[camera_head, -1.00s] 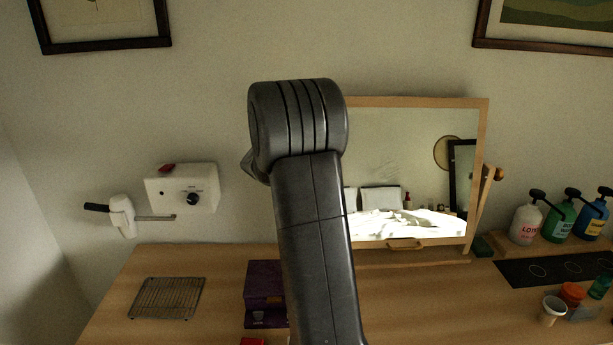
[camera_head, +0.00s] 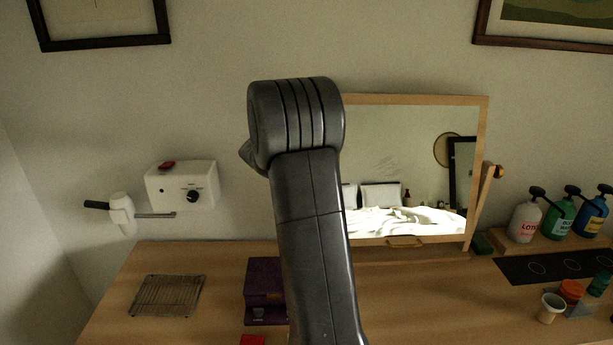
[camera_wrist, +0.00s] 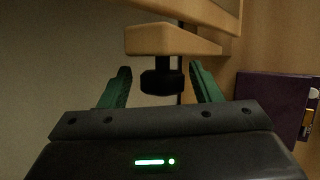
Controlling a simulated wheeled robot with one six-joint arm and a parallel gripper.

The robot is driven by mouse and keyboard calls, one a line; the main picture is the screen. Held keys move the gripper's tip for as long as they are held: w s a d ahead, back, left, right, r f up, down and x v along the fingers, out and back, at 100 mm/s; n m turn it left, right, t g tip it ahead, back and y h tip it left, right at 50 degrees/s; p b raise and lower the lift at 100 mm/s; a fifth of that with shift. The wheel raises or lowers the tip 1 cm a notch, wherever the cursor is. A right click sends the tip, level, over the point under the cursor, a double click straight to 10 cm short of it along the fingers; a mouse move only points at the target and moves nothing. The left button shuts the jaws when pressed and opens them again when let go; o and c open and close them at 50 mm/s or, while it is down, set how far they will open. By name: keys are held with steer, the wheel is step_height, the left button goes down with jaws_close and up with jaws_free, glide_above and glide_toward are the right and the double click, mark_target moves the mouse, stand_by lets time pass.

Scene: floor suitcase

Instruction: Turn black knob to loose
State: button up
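In the wrist view a black knob (camera_wrist: 162,81) sits on a short dark stem below a light wooden block (camera_wrist: 172,40). My gripper (camera_wrist: 160,68) is open, with one green finger on each side of the knob. A gap shows between the knob and each finger, and I see no contact. In the head view my own arm covers the gripper and this knob. The wooden-framed mirror (camera_head: 420,150) stands behind my arm, with its left edge hidden. No loose or tight marking is readable.
A purple box (camera_head: 263,280) is on the wooden counter (camera_head: 200,258), and it shows at right in the wrist view (camera_wrist: 270,100).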

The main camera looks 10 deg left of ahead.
steer(key=b+v, duration=0.2)
steer(key=v, duration=1.1)
steer(key=shift+s+r, duration=0.25)
steer(key=shift+r, duration=0.05)
steer(key=shift+a, duration=0.1)
steer(key=p+x, duration=0.2)
steer(key=x, duration=1.2)
steer(key=shift+s, duration=0.1)
